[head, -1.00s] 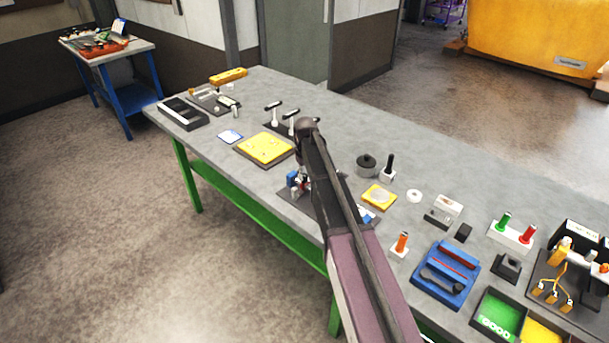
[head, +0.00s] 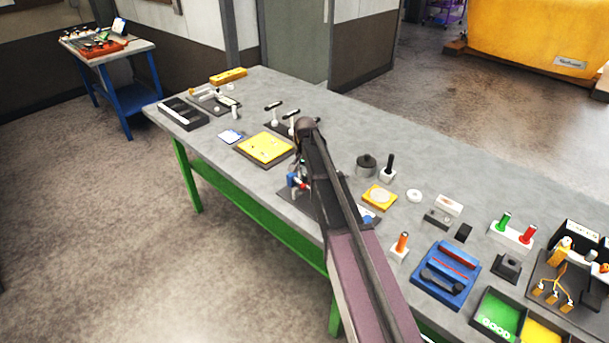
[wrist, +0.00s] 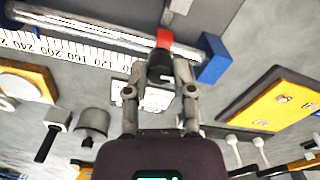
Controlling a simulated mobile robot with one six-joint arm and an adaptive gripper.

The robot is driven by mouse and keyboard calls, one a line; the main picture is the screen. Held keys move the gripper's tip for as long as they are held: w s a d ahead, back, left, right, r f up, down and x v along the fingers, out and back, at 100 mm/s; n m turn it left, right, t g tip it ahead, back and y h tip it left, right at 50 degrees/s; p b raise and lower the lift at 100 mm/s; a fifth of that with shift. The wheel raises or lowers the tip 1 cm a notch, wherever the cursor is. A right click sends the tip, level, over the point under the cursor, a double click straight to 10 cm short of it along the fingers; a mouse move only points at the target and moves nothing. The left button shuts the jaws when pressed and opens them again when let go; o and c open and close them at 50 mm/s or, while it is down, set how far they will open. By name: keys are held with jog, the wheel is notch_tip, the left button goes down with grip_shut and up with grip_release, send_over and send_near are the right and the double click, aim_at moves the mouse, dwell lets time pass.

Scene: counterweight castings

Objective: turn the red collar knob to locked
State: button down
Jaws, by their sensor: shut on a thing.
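In the wrist view, a red collar (wrist: 166,38) sits on a metal rod (wrist: 100,30), close to a blue end block (wrist: 214,60). A dark knob (wrist: 160,66) stands out from the collar. My gripper (wrist: 165,62) is shut on this knob, one finger on each side. A white printed label (wrist: 145,97) lies behind the fingers. The knob's locked or unlocked marking is not readable. In the head view, my arm covers most of the fixture; a blue block (head: 292,180) shows beside my gripper (head: 302,178).
A white scale (wrist: 60,52) runs along the rod. A yellow plate (head: 265,148) lies left of the fixture. A grey weight (head: 366,165), a black-handled piece (head: 388,166) and a blue tray (head: 445,275) stand right.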

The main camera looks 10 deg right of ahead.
jog(key=shift+s+m, duration=0.1)
jog(key=shift+m, duration=0.4)
jog(key=shift+c, duration=2.3)
grip_release()
jog(key=shift+r, duration=0.1)
